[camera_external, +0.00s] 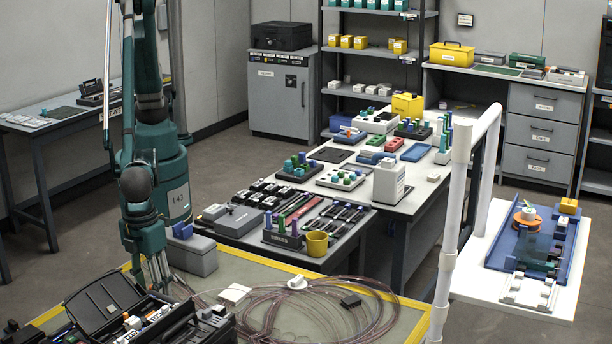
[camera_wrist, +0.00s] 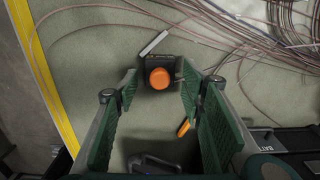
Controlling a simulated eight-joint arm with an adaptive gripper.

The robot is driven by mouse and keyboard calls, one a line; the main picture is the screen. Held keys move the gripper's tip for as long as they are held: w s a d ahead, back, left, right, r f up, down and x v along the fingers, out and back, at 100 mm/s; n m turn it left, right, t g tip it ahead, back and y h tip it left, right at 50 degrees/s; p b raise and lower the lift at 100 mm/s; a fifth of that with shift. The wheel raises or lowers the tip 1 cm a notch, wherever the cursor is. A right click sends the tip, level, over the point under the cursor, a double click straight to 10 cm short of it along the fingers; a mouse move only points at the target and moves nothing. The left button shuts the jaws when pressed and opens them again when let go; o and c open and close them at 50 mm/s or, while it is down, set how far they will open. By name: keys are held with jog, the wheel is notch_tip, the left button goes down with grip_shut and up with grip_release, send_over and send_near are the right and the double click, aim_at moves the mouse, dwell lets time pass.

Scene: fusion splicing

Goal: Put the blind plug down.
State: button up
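What looks like the blind plug is a small black piece with a round orange cap (camera_wrist: 160,78). In the wrist view it shows between or just beyond my fingertips. My gripper (camera_wrist: 157,84) has two green ribbed fingers spread apart on either side of it. The right fingertip is close against the black part, and a narrow strip of mat seems to show at the left. I cannot tell whether the fingers grip it. In the external view my gripper (camera_external: 160,282) points down low over the near table, and its tips are partly hidden behind an open black case (camera_external: 95,303).
Coiled reddish fibre (camera_external: 325,312) spreads over the mat (camera_external: 258,272) to the right of my gripper. A grey box (camera_external: 198,262) stands just behind it. A small orange-tipped item (camera_wrist: 184,128) shows near the right finger. Bare mat lies left of the fingers.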

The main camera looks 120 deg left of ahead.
notch_tip(320, 180, up, 11)
jog(key=p, duration=0.1)
jog(key=shift+r, duration=0.2)
dwell(0.8)
jog(key=shift+a, duration=0.1)
jog(key=w+a+r+n+t, duration=0.1)
jog(key=a+r+n, duration=0.2)
jog(key=a+r, duration=0.55)
jog(key=w+a+r+n+t+h, duration=0.15)
jog(key=a+r, duration=0.25)
jog(key=a, duration=1)
jog(key=a+r+n, duration=0.4)
jog(key=a+r, duration=0.3)
jog(key=a, duration=0.4)
jog(key=s+a+n+t, duration=0.1)
jog(key=s+a+n, duration=0.2)
jog(key=a, duration=0.6)
jog(key=s+a+r+n+t+y, duration=0.1)
jog(key=s+a+n+t, duration=0.1)
jog(key=s+a, duration=0.6)
jog(key=s+a+n+t, duration=0.1)
jog(key=s+a+n, duration=0.3)
jog(key=a, duration=0.7)
jog(key=shift+s+a+r+t, duration=0.15)
jog(key=shift+s+t, duration=0.2)
jog(key=shift+s, duration=0.75)
